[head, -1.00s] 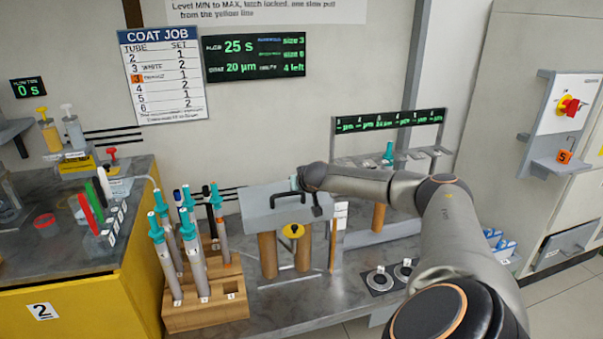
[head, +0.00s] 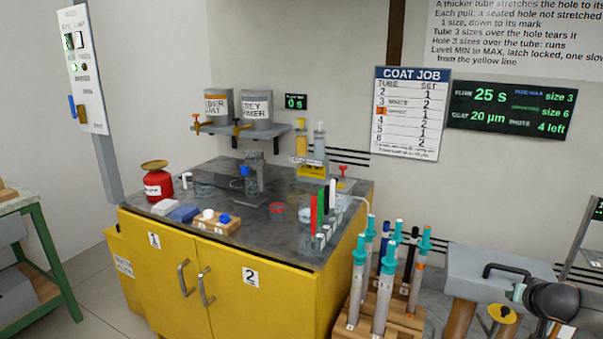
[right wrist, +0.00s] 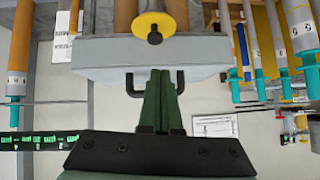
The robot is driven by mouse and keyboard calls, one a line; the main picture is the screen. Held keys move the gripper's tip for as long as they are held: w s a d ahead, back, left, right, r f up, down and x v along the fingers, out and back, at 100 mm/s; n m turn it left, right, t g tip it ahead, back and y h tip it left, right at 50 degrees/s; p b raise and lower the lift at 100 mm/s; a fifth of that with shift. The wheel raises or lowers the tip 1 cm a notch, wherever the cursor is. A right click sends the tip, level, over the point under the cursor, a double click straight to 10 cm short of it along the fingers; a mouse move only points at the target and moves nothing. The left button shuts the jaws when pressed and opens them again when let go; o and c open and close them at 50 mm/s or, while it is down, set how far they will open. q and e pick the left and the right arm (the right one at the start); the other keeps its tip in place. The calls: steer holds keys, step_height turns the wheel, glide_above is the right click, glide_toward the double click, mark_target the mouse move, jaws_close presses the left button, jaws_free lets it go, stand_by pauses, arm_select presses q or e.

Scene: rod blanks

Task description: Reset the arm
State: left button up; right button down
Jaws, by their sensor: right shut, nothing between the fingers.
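My right gripper (head: 517,292) is at the lower right of the head view, close to the black handle (head: 507,270) of a grey box (head: 480,268). In the right wrist view its dark green fingers (right wrist: 159,78) are together with nothing between them. They cover the middle of the same handle (right wrist: 181,82), and both handle ends show beside them. I cannot tell whether the fingers touch it. My left gripper is not in view.
A wooden rack (head: 405,320) with several teal-capped tubes stands left of the grey box. A green bench (head: 45,250) is at far left. Floor between them is clear.

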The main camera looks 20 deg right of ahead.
steer(key=a+f+m+y, duration=0.35)
steer(key=a+f, duration=0.25)
steer(key=a, duration=0.5)
steer(key=a+f+m+y, duration=0.3)
steer(key=a+f+y, duration=0.2)
steer(key=a, duration=0.7)
steer(key=s+a+m+t+y, duration=0.2)
steer(key=a+m+y, duration=0.4)
steer(key=a+m, duration=1.15)
steer(key=s+a+f+m+h, duration=0.35)
steer(key=s+m, duration=0.35)
steer(key=m, duration=1.1)
steer(key=s+a+f+m+h, duration=0.2)
steer(key=s+a+f+m, duration=0.4)
steer(key=m, duration=1.1)
arm_select(q)
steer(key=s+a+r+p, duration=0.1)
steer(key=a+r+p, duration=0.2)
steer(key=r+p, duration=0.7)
steer(key=p, duration=0.4)
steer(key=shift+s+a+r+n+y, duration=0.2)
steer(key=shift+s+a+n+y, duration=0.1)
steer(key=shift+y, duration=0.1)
arm_select(e)
steer(key=s+d+r+m+g, duration=0.1)
steer(key=s+d+r+m, duration=0.1)
steer(key=r, duration=0.9)
steer(key=shift+s+d+r+h, duration=0.15)
steer(key=shift+s+d+h, duration=0.25)
steer(key=shift+s+d, duration=0.4)
